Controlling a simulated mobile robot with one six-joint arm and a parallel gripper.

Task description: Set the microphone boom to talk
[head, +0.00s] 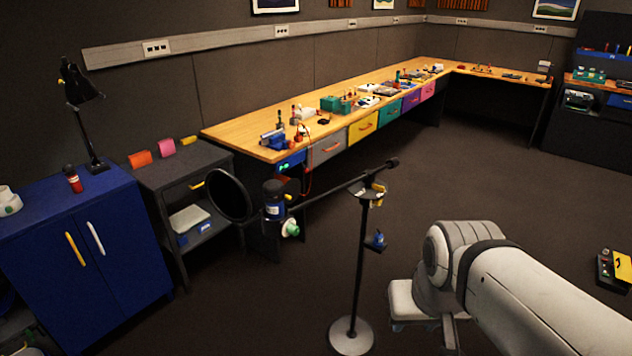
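The microphone boom (335,187) is a dark arm on top of a thin upright stand (360,255) with a round pale base (351,336). It slopes down to the left from its short right end. At its left end hang a dark blue microphone (273,200) with a pale green-tipped part (290,228) and a round black pop filter (230,194). A yellow part (378,192) sits near the pivot, and a small blue part (377,240) sticks out lower on the pole. My arm reaches in from the lower right, right of the stand; no gripper fingers show.
A blue cabinet (85,240) and a grey shelf unit (178,168) stand at left. A long wooden workbench (240,130) with colored drawers runs behind the boom. A small control box (612,272) with a yellow part is at the right edge.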

